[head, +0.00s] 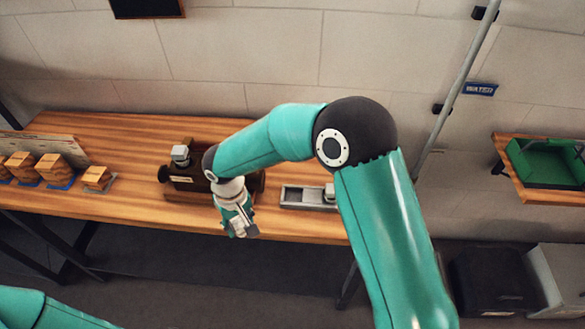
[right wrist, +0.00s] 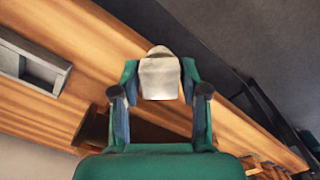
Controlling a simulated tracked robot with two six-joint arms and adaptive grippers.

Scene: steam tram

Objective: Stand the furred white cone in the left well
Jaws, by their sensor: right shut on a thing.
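My right gripper (head: 240,227) hangs over the front edge of the wooden bench, to the right of a dark brown block (head: 184,186). In the right wrist view, my right gripper (right wrist: 160,88) is shut on a pale white piece, the furred white cone (right wrist: 160,73), held between its two fingers. In the head view the cone is small and hard to tell from the fingertips. A pale grey-topped piece (head: 181,153) stands at the left part of the dark block. The wells cannot be made out; my right arm hides part of the block. My left gripper is out of view.
A grey tray (head: 296,196) lies on the bench (head: 130,150) right of the block, with a pale piece at its right end. Several wooden blocks (head: 53,169) stand at the left. A green tray (head: 540,165) is on a wall shelf at the right.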

